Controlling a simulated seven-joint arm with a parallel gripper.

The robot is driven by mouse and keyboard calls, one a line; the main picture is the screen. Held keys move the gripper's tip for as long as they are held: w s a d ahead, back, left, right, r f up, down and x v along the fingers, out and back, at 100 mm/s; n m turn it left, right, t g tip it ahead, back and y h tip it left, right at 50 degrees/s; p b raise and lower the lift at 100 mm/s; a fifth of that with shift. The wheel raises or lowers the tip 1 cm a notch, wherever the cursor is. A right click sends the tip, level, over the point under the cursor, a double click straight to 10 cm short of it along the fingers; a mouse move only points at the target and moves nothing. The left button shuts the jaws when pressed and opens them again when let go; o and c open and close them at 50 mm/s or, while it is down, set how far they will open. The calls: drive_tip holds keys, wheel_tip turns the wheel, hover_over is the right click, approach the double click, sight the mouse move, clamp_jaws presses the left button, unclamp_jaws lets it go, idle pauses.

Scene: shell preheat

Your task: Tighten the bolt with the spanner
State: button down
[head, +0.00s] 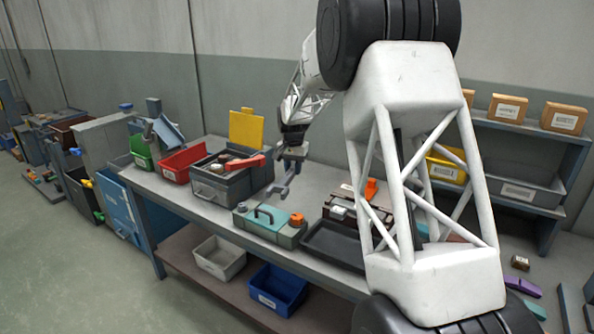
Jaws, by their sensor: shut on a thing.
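My gripper (292,151) is above the workbench, shut on a grey spanner (280,187). The spanner hangs down at a slant, its open-jawed end low and to the left. Below it on the bench is a grey block with a teal top (263,222) and a dark handle. An orange hex-like piece (297,219) stands at the block's right end, and may be the bolt. The spanner is apart from it in the picture, up and to the left. Another orange piece (371,188) stands farther right, partly behind my arm.
A grey toolbox (222,187) with a red-handled item (246,163) on it stands left of the spanner. A red bin (186,163) is farther left. A dark tray (333,243) lies right of the teal-topped block. My arm hides much of the bench's right side.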

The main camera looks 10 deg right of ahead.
drive_tip(key=s+a+n, duration=0.1)
drive_tip(key=n, duration=0.1)
drive_tip(key=s+a+r+n, duration=0.1)
drive_tip(key=n, duration=0.1)
drive_tip(key=shift+a+r+n, duration=0.2)
drive_tip(key=shift+n, duration=0.2)
drive_tip(key=s+a+f+n, duration=0.2)
drive_tip(key=a+n, duration=0.4)
drive_tip(key=n, duration=0.5)
drive_tip(key=s+a+f+n, duration=0.3)
drive_tip(key=a+n, duration=0.4)
drive_tip(key=n, duration=0.5)
drive_tip(key=s+a+f+n, duration=0.3)
drive_tip(key=a+n, duration=0.4)
drive_tip(key=n, duration=0.4)
drive_tip(key=shift+s, duration=0.2)
drive_tip(key=shift+a, duration=0.1)
drive_tip(key=shift+f, duration=0.2)
